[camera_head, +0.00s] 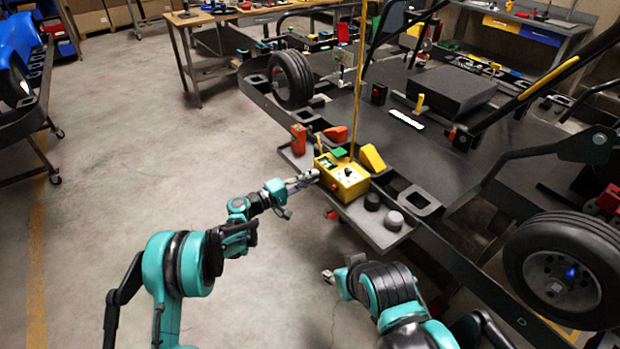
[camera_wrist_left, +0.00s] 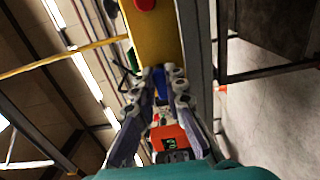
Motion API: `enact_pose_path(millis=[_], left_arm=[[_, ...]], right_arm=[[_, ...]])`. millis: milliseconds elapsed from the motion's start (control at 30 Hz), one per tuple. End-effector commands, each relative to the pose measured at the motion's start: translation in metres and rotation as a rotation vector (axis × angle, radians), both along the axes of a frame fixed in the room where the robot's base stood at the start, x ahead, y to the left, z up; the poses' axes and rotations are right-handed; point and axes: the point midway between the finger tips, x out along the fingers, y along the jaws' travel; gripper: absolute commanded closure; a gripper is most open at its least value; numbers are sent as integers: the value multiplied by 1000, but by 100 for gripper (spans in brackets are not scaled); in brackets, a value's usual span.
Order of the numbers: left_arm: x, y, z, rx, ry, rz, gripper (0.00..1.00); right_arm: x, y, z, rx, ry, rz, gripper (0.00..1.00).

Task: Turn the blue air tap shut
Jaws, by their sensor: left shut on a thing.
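The yellow control box (camera_head: 348,184) sits on a grey shelf at the side of the kart stand. In the left wrist view the yellow box (camera_wrist_left: 153,38) is at the top centre. The blue air tap (camera_wrist_left: 161,86) shows as a small blue piece between my left fingertips, below the yellow box. My left gripper (camera_head: 306,179) reaches the box's left side; in its wrist view the gripper (camera_wrist_left: 163,88) is shut on the tap. The tap is hidden in the head view. My right arm is folded low at centre; its grey tip (camera_head: 328,277) is small and its jaws are unclear.
An orange-red device (camera_head: 298,140) stands left of the box, a yellow wedge (camera_head: 373,158) behind it. A thin yellow pole (camera_head: 359,80) rises behind the box. The floor at left is clear.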

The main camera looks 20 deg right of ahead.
Motion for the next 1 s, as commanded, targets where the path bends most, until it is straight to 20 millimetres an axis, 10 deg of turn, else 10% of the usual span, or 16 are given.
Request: enact_pose_path(millis=[133, 233, 633, 1000], left_arm=[[-1, 0, -1, 3, -1, -2, 100], [-1, 0, -1, 2, 0, -2, 67], [-1, 4, -1, 1, 0, 0, 67], [-20, 54, -1, 1, 0, 0, 67]], right_arm=[[0, 0, 0, 0, 0, 0, 60], [0, 0, 0, 0, 0, 0, 60], [0, 0, 0, 0, 0, 0, 60], [0, 0, 0, 0, 0, 0, 60]])
